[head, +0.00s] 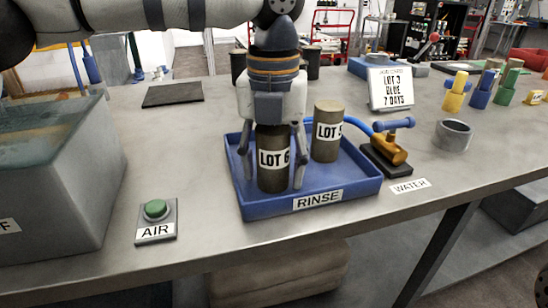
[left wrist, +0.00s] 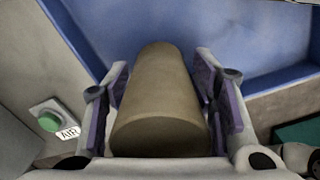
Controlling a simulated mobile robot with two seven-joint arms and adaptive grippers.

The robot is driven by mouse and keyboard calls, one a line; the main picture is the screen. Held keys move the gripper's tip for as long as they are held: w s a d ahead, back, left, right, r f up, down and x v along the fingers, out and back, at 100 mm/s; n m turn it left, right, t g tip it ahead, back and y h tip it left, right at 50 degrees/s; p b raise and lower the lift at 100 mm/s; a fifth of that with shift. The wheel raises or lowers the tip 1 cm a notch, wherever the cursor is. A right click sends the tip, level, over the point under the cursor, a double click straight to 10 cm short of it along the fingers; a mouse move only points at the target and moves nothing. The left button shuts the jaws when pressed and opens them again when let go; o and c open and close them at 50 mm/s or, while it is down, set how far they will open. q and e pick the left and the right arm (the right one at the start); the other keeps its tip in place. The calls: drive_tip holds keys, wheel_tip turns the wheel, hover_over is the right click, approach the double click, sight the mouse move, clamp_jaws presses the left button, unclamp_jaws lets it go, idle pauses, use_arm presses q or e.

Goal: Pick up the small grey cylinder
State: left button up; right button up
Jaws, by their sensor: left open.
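A grey-brown cylinder labelled LOT 6 (head: 273,172) stands upright in the blue RINSE tray (head: 350,186). A second such cylinder, its label partly covered and starting LOT (head: 328,112), stands behind it to the right. My left gripper (head: 273,180) points down over the LOT 6 cylinder, with one open finger on each side of it. In the left wrist view the cylinder (left wrist: 158,95) lies between the fingers, with a gap visible on at least the left side. The gripper body hides the cylinder's top in the head view. My right gripper is not in view.
A grey water tank (head: 60,190) stands at the left, beside a green AIR button (head: 156,209). A brass valve (head: 388,149) with a blue hose is right of the tray. A grey ring (head: 453,135), a sign (head: 391,88) and coloured fittings stand farther right.

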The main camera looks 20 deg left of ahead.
use_arm(q)
clamp_jaws()
drive_tip(key=shift+r, duration=0.1)
